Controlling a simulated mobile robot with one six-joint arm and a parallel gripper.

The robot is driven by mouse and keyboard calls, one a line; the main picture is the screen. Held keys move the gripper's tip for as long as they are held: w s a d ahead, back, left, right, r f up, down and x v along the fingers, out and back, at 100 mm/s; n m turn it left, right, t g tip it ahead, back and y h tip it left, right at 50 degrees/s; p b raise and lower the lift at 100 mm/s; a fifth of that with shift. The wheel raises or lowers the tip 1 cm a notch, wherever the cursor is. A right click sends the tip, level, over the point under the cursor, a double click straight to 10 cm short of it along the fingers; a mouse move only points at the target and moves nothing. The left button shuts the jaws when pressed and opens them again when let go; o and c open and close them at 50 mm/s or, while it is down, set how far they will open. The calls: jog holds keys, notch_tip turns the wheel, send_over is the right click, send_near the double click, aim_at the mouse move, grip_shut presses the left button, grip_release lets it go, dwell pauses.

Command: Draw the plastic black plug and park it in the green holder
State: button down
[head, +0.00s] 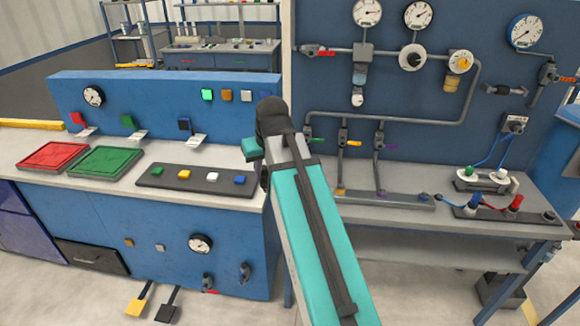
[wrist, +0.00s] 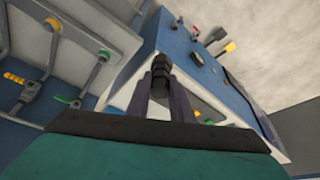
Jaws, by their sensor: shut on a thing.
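My gripper (wrist: 161,92) is shut on a small black ribbed piece, the black plug (wrist: 160,72), at the centre of the wrist view. The plug stands up between the two dark fingers. In the head view my own arm hides the fingers and the plug. No green thing is clearly the holder. Green candidates in the head view are a green tray (head: 104,162) on the left bench and a green block (head: 158,171) on a dark strip. A green ring at a pipe end (wrist: 104,56) shows in the wrist view.
A red tray (head: 53,157) lies beside the green one. A blue panel (head: 400,110) with pipes, valves and gauges stands behind the right bench. A white socket block (head: 487,182) with blue cables and a dark strip with red knobs (head: 515,203) sit on that bench.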

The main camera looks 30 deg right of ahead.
jog(key=a, duration=1.2)
jog(key=shift+s+r+n, duration=0.15)
jog(key=shift+r+n, duration=0.05)
jog(key=shift+n, duration=0.2)
jog(key=shift+a, duration=0.2)
